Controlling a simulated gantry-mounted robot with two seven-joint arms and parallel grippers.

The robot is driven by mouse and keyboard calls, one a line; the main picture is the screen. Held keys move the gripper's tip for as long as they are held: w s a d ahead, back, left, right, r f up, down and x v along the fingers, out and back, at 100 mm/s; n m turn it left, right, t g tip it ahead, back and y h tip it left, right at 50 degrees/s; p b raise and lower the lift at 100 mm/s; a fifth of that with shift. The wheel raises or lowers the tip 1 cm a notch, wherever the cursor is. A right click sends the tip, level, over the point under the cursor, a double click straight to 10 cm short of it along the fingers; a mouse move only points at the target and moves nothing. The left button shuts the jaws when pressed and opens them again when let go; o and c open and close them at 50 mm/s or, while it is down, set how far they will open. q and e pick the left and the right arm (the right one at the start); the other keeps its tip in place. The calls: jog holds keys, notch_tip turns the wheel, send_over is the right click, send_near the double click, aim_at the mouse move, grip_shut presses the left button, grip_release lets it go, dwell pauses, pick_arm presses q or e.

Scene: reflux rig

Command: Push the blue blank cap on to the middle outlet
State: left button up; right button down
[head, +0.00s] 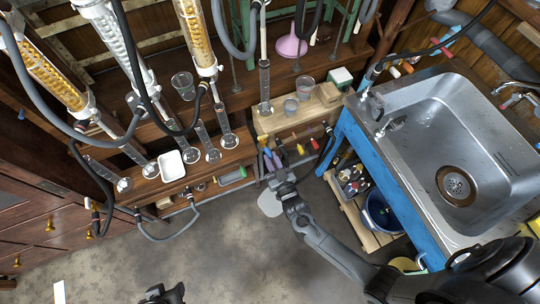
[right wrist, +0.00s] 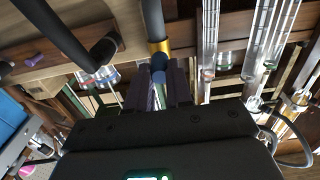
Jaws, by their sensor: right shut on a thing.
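My right gripper (head: 273,167) is at the front edge of the low wooden bench, below the valve row. In the right wrist view its dark fingers (right wrist: 158,88) are shut on the blue blank cap (right wrist: 160,63). The cap lies in line with a brass-coloured outlet end (right wrist: 158,47) on a grey pipe. They look very close or touching; I cannot tell whether the cap is seated. In the head view the fingers and small blue and purple parts overlap, so the outlet is hard to make out. My left gripper (head: 163,294) is partly cut off at the bottom edge.
Glass columns, hoses and a white tray (head: 172,165) stand to the left. A steel sink (head: 420,130) on a blue frame stands right. The floor (head: 240,250) is open.

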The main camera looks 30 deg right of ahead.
jog(key=shift+w, duration=0.15)
jog(key=c, duration=0.9)
grip_release()
jog(key=shift+c, duration=0.2)
